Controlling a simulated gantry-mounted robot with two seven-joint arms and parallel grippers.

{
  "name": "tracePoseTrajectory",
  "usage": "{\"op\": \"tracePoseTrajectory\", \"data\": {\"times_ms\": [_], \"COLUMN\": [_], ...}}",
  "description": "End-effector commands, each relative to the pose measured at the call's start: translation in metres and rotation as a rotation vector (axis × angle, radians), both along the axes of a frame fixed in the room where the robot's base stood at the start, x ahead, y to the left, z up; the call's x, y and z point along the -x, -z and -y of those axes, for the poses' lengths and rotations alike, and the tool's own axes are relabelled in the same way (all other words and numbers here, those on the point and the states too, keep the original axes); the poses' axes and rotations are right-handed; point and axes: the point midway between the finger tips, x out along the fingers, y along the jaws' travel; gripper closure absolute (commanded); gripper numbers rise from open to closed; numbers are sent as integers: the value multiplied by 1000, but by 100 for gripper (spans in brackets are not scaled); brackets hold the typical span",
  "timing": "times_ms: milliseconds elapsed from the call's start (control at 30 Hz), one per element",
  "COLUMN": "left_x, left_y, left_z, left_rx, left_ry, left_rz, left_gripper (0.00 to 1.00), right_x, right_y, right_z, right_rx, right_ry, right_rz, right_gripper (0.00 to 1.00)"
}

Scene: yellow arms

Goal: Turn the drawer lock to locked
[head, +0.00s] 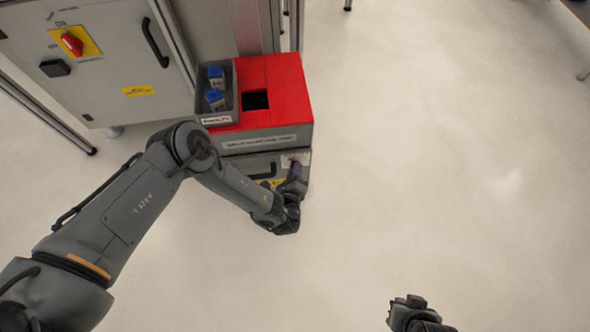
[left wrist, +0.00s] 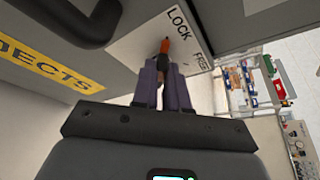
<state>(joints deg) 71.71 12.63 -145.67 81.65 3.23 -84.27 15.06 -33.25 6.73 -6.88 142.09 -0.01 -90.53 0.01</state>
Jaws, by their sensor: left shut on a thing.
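The drawer (head: 250,164) is the grey front below the red-topped cabinet. Its lock is a small black knob with an orange end (left wrist: 165,46), on a white plate (left wrist: 143,42) marked LOCK and FREE. The orange end lies near the word LOCK; its exact setting is hard to tell. My left gripper (left wrist: 163,68) has its purple fingers shut on the knob. In the head view the left gripper (head: 293,174) is at the drawer's right end and hides the knob. My right gripper (head: 405,303) is at the bottom, away from the drawer; its jaws are unclear.
A grey bin (head: 219,112) with blue-and-white boxes stands on the red top (head: 275,82), beside a dark square opening. A grey cabinet (head: 105,58) with a red switch stands at left. A dark drawer handle (left wrist: 85,20) is close to the left gripper. The floor at right is clear.

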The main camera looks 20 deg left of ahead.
Motion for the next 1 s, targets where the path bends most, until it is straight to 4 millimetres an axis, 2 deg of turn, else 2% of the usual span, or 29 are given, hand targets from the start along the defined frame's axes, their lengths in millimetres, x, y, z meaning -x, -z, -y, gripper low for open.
{"op": "tracePoseTrajectory", "data": {"times_ms": [133,167,300,667,867,1000], "left_x": [0,0,0,3,23,46], "left_y": [1,1,1,-2,-11,-15], "left_z": [0,0,0,1,7,12], "left_rx": [2,2,1,1,0,1], "left_ry": [0,0,0,1,3,1], "left_rz": [-1,-1,-1,-2,-4,-5], "left_gripper": [100,82,62,62,62,62], "right_x": [0,0,0,0,0,0], "right_y": [0,0,0,-3,-19,-28], "right_z": [-1,-1,-1,0,2,2], "right_rx": [-2,-2,-2,2,7,7], "right_ry": [1,1,1,-2,-5,-5], "right_rz": [0,0,0,0,0,1], "right_gripper": [100,100,100,100,100,100]}}
